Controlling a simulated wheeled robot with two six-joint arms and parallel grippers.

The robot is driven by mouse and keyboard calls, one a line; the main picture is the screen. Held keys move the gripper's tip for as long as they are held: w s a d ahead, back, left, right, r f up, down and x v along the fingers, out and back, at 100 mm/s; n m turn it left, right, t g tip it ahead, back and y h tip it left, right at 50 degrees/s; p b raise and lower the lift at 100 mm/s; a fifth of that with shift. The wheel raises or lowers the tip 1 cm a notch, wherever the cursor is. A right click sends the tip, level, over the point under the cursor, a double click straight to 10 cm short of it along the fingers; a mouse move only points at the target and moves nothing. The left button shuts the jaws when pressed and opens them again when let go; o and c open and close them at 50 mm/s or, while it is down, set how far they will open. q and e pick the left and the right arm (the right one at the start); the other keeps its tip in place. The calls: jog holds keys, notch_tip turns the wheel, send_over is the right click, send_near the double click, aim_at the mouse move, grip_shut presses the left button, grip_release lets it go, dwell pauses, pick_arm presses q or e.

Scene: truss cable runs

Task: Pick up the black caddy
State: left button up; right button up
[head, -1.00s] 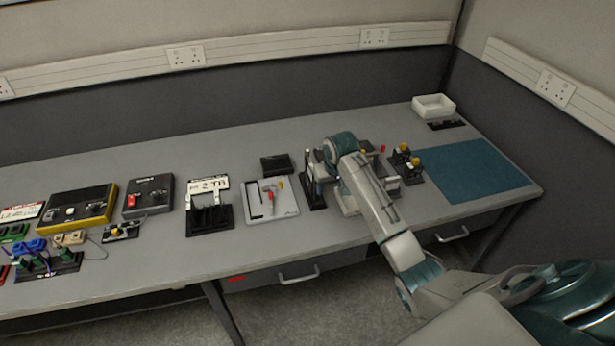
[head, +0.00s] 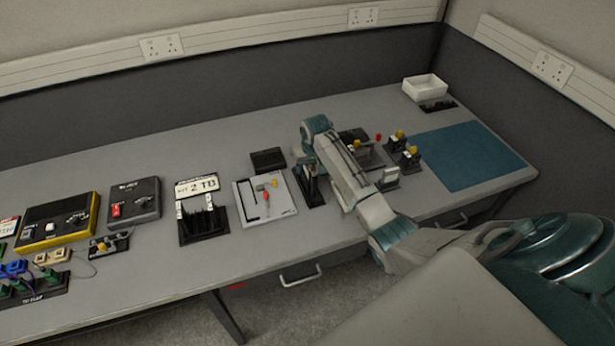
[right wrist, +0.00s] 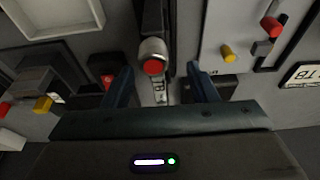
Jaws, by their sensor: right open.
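A narrow black caddy (head: 311,192) with upright tools stands on the grey bench, just right of a white tool tray in the head view. My right wrist hangs over its far end and hides part of it. In the right wrist view my right gripper (right wrist: 162,85) is open. Its two dark blue fingers sit either side of a silver cylinder with a red end (right wrist: 152,58), which seems to belong to the caddy. I cannot tell whether the fingers touch anything. My left gripper is not in view.
The white tool tray (head: 247,208) and a small black box (head: 268,160) lie left of the caddy. Black stands with yellow-topped parts (head: 401,146) are at right. A blue mat (head: 470,155) is clear. A white bin (head: 425,87) stands at the back right.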

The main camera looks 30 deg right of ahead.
jog(key=p+x, duration=0.1)
jog(key=x, duration=0.2)
jog(key=shift+w+d+f+p, duration=0.1)
jog(key=shift+w+f+p, duration=0.05)
jog(key=shift+f+p, duration=0.25)
jog(key=shift+f, duration=0.25)
jog(key=shift+w+f, duration=0.15)
jog(key=shift+f, duration=0.15)
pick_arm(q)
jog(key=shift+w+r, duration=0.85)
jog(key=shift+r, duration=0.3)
pick_arm(e)
jog(key=shift+r, duration=0.1)
jog(key=c, duration=1)
